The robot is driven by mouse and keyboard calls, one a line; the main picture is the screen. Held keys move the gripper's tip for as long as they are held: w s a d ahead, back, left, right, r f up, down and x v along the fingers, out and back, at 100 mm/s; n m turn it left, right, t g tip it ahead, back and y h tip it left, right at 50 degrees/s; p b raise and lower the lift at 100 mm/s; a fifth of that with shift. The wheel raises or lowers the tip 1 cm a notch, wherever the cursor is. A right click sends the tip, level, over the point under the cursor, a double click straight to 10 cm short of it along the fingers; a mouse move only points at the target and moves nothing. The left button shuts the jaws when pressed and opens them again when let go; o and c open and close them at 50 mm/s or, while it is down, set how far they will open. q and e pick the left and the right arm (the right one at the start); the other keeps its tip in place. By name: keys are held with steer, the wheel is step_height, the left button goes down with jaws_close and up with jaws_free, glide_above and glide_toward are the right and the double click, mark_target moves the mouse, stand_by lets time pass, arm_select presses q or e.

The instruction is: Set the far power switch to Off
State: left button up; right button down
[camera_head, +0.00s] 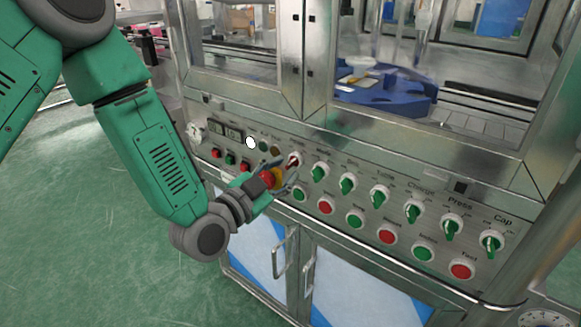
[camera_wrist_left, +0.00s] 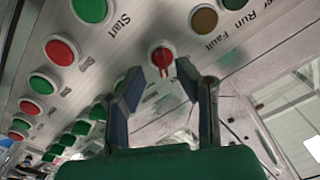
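A red rotary switch (camera_head: 294,160) with a pale base sits on the sloped metal panel, left of a row of green rotary switches. It also shows in the left wrist view (camera_wrist_left: 162,58), just beyond and between my fingertips. Its exact setting and label are hard to read. My left gripper (camera_head: 287,176) is at the panel beside this switch; in the left wrist view (camera_wrist_left: 160,72) its two fingers are spread with a gap between them. I cannot tell whether they touch the switch. My right gripper is not in view.
A red-and-yellow button (camera_head: 268,178) is close to my left gripper. Green rotary switches (camera_head: 347,184) and red and green buttons (camera_head: 326,208) line the panel to the right. Two small displays (camera_head: 233,134) are at its left. Cabinet handles (camera_head: 279,258) stick out below.

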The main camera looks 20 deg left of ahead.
arm_select(q)
steer(key=shift+x, duration=1)
steer(key=shift+w+a, duration=0.15)
steer(key=shift+w, duration=0.15)
jaws_close()
steer(key=shift+n, duration=0.4)
steer(key=n, duration=0.4)
steer(key=shift+n+p, duration=0.4)
steer(key=n, duration=0.6)
steer(key=shift+r, duration=0.1)
steer(key=shift+w+n, duration=0.1)
steer(key=shift+n, duration=0.2)
